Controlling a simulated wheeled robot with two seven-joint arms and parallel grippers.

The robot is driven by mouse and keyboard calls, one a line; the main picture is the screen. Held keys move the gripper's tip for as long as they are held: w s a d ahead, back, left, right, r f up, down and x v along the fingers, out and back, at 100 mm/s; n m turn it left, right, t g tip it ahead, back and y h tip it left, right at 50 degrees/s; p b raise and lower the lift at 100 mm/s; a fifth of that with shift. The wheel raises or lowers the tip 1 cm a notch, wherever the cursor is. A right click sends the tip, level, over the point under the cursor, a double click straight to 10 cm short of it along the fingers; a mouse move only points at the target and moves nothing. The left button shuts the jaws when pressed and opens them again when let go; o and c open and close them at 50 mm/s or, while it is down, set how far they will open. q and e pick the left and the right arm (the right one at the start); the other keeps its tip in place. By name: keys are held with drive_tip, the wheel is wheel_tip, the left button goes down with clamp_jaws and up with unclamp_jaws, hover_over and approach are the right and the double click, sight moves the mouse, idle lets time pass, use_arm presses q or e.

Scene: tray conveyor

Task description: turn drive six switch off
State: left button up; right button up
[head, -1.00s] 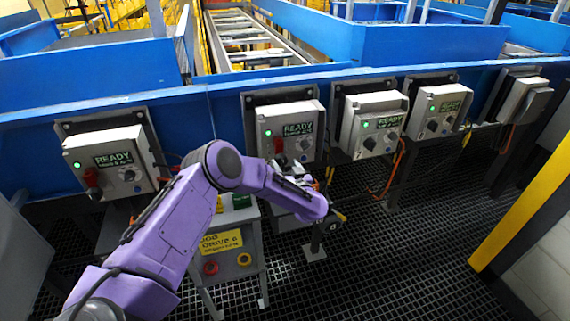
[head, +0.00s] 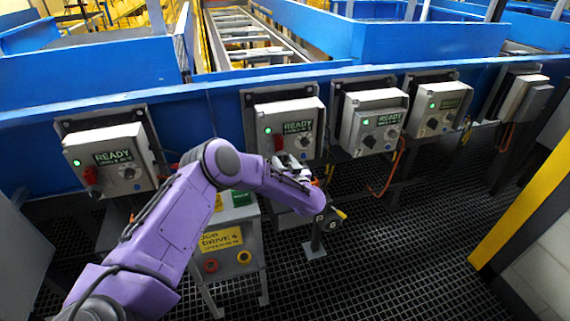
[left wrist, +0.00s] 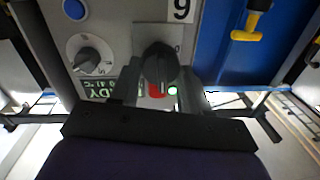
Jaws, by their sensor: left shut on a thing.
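The drive six control box (head: 290,132) is grey, with a lit green lamp and a READY display. In the left wrist view its panel (left wrist: 115,22) appears upside down, so its number label (left wrist: 181,10) looks like a 9. The switch (left wrist: 158,66) is a dark rounded handle with a red part near the lit green lamp (left wrist: 172,91). My right gripper is not in view.
Similar boxes stand to the left (head: 112,160) and right (head: 372,124) along the blue conveyor frame (head: 200,108). A yellow post (head: 525,215) stands at right. The grated floor at right is clear.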

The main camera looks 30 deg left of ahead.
use_arm(q)
drive_tip(key=n+b, duration=0.1)
drive_tip(key=n, duration=0.3)
drive_tip(key=shift+h+b, duration=0.3)
drive_tip(key=shift+b, duration=0.05)
drive_tip(key=n+b, duration=0.2)
drive_tip(key=n, duration=0.2)
drive_tip(key=shift+s+a+f, duration=0.1)
drive_tip(key=n+b, duration=0.2)
drive_tip(key=n, duration=0.2)
drive_tip(key=shift+s+n+h+b, duration=0.1)
drive_tip(key=shift+n+h+b, duration=0.2)
drive_tip(key=shift+b, duration=0.1)
drive_tip(key=shift+n+b, duration=1.25)
drive_tip(key=shift+n, duration=0.65)
drive_tip(key=o, duration=1.1)
drive_tip(key=shift+a, duration=0.1)
drive_tip(key=shift+c, duration=0.2)
drive_tip(key=shift+t, duration=0.3)
drive_tip(key=shift+s, duration=0.1)
